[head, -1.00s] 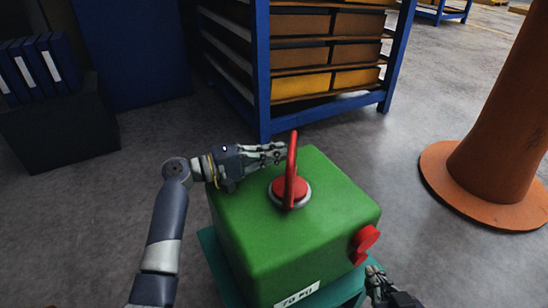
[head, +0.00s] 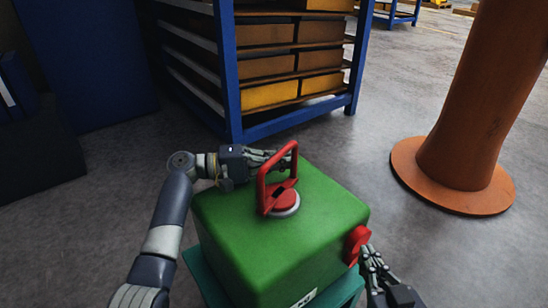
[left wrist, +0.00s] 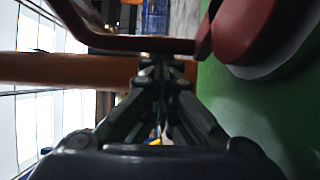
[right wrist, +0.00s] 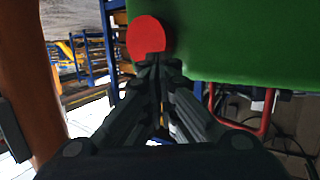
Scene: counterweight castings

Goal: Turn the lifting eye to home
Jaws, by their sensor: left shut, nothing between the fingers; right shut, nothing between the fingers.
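The lifting eye (head: 263,187) is a red upright loop on a round red base with a pale ring, on top of a green casting (head: 260,243). Its open face shows in the head view. My left gripper (head: 284,156) is shut and empty at the loop's far side, its fingers partly seen through the loop. In the left wrist view, the red loop bar (left wrist: 120,42) crosses just beyond the left fingertips (left wrist: 160,66); I cannot tell whether they touch. My right gripper (head: 368,250) is shut and empty beside a red knob (head: 355,243) on the casting's side. The knob (right wrist: 147,37) also shows in the right wrist view.
The casting rests on a teal stand (head: 348,288). A blue shelf rack (head: 232,90) with boxes stands behind it. An orange column (head: 455,160) with a wide base stands to the right. Grey floor between them is clear.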

